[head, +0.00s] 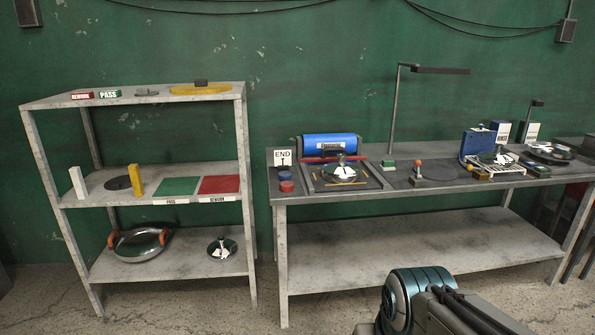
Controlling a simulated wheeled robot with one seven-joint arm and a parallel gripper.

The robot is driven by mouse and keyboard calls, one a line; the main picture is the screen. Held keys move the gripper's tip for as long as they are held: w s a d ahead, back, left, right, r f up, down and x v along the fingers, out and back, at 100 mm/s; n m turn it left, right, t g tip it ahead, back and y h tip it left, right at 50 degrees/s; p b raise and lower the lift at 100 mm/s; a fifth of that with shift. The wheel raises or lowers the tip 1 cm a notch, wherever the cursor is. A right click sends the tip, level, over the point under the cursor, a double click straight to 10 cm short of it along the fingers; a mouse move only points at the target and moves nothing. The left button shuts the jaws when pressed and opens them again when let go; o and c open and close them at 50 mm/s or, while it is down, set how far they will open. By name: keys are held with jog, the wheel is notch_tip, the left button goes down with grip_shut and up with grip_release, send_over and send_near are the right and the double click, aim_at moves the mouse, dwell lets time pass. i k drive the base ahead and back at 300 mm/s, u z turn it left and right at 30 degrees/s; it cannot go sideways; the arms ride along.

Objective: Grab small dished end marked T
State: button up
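A small round dished end (222,249) with white markings lies on the bottom shelf of the left rack, right of a larger dished end. Another small shiny dished end (342,172) with a white mark sits in a square fixture on the workbench, below a blue cylinder. Another dish (550,152) is at the bench's far right. The marks on the dishes are too small to read. Part of my arm shows at the bottom, but my gripper is out of view.
The large dished end (141,243) has orange handles. The rack (240,150) has green and red pads (219,185) on its middle shelf. The workbench (400,191) carries a lamp (395,110) and several tools. Its lower shelf (410,250) is bare.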

aim_at(340, 171)
jog(key=i, duration=2.8)
jog(key=u, duration=0.1)
